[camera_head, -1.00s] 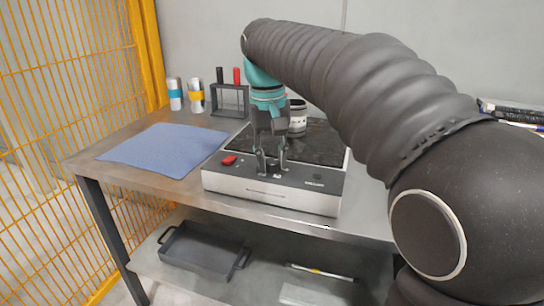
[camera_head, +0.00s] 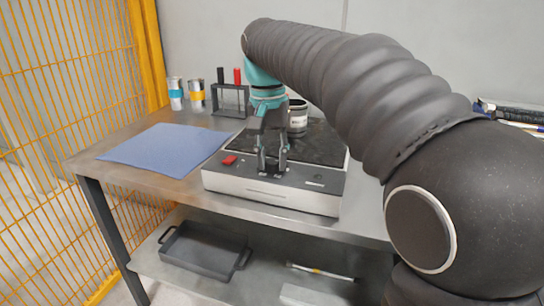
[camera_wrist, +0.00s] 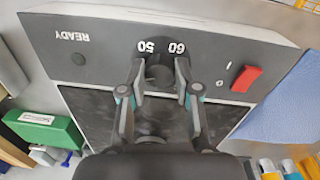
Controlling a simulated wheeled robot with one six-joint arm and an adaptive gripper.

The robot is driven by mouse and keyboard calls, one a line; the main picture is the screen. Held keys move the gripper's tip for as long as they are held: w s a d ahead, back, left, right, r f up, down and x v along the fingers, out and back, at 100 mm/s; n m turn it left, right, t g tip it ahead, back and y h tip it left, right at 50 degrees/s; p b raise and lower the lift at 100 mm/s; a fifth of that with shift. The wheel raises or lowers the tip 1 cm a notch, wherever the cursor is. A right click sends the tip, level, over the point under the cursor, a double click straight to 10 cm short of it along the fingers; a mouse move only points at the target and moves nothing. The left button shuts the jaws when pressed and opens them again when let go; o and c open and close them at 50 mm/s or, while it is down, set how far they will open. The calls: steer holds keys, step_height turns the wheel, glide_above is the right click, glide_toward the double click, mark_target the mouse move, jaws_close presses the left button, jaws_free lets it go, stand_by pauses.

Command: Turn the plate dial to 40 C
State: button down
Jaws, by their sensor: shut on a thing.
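The hot plate (camera_head: 270,198) sits on the bench, with a dark top and a pale front edge. Its black dial (camera_wrist: 158,74) is at the middle of the control strip, with the inverted numbers 50 and 60 beside it in the wrist view. Other scale marks are hidden or out of sight, and I cannot read the dial's setting. My gripper (camera_wrist: 160,76) points down, shut on the dial with one finger on each side. In the head view my gripper (camera_head: 272,170) hides most of the dial.
A red switch (camera_head: 229,160) is left of the dial in the head view. A jar (camera_head: 298,119) stands behind my gripper. A blue cloth (camera_head: 165,150) lies left of the plate. Two cans and a rack (camera_head: 230,100) stand behind. A dark tray (camera_head: 205,250) is on the lower shelf.

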mark_target(268, 161)
steer(key=shift+f, duration=0.1)
steer(key=c, duration=0.8)
jaws_free()
steer(key=shift+a, duration=0.1)
steer(key=r, duration=1.2)
steer(key=shift+a, duration=0.3)
steer(key=s+d+f+n+t, duration=0.1)
steer(key=s+d+f+t, duration=0.2)
steer(key=s+d+f, duration=0.6)
steer(key=s+d+f+t, duration=0.1)
steer(key=s+d+f, duration=0.1)
steer(key=s+f, duration=0.2)
steer(key=s+d+f+t, duration=0.1)
steer(key=s+d+f, duration=0.1)
steer(key=s+f, duration=0.2)
steer(key=s+d+f+n, duration=0.1)
steer(key=s+d+f, duration=0.1)
steer(key=s+f, duration=0.2)
step_height(268, 161, down, 4)
steer(key=shift+d+r+t+y, duration=0.1)
steer(key=shift+r+t+y, duration=0.05)
steer(key=shift+t+y, duration=0.2)
